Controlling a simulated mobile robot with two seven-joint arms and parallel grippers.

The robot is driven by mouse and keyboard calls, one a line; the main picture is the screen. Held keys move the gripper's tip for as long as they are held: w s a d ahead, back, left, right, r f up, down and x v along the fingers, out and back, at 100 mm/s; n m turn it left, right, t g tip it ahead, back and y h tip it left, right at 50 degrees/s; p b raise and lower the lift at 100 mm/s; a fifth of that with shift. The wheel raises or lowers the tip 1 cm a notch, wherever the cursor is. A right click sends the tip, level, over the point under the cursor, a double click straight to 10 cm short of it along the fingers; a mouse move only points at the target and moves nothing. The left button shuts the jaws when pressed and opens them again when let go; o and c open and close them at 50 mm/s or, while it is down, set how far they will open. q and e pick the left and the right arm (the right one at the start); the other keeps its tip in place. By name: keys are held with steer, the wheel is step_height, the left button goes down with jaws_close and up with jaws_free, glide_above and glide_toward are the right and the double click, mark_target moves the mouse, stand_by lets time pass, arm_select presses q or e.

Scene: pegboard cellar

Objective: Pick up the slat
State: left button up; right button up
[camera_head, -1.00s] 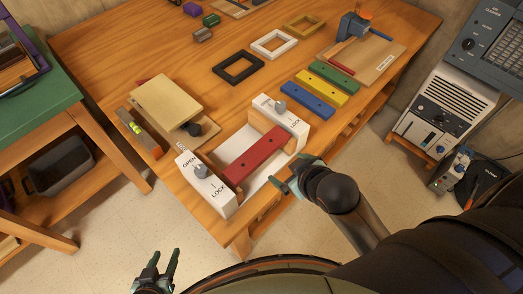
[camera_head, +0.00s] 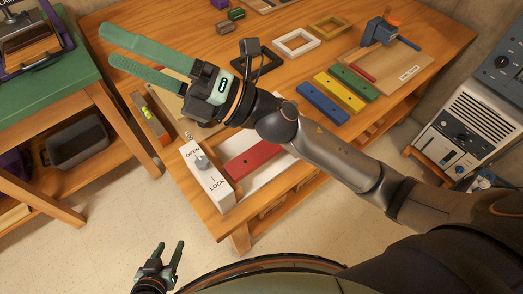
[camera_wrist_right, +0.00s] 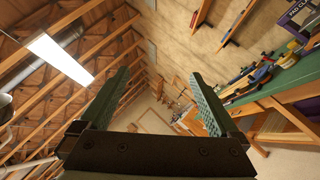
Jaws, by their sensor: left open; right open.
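A red slat (camera_head: 253,158) lies in a white fixture marked OPEN and LOCK (camera_head: 208,182) at the table's front edge. My right forearm hides its far end. A blue slat (camera_head: 322,104), a yellow slat (camera_head: 338,93) and a green slat (camera_head: 354,83) lie side by side on the table. My right gripper (camera_head: 108,47) is open and empty, raised above the table's left side and pointing left, away from the slats. Its open fingers show in the right wrist view (camera_wrist_right: 160,95). My left gripper (camera_head: 169,246) is open and empty, low in front of the table.
A spirit level (camera_head: 147,115) lies at the table's left edge beside a pale board, mostly hidden. A green-topped bench (camera_head: 70,75) stands left. A grey machine (camera_head: 465,110) stands right.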

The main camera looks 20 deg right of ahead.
steer(key=s+a+f+n+g+h, duration=0.2)
steer(key=s+a+f+n+g, duration=0.3)
steer(key=n+g, duration=0.65)
steer(key=n+t+h, duration=0.2)
steer(key=n+h, duration=0.8)
steer(key=h, duration=1)
glide_above(261, 151)
step_height(261, 151, down, 17)
step_height(261, 151, down, 6)
steer(key=shift+w+f, duration=0.1)
steer(key=shift+w, duration=0.05)
steer(key=shift+d+f+p, duration=0.1)
steer(key=shift+f+p, duration=0.4)
steer(key=shift+f, duration=2.4)
steer(key=c, duration=1.5)
steer(key=shift+r, duration=0.15)
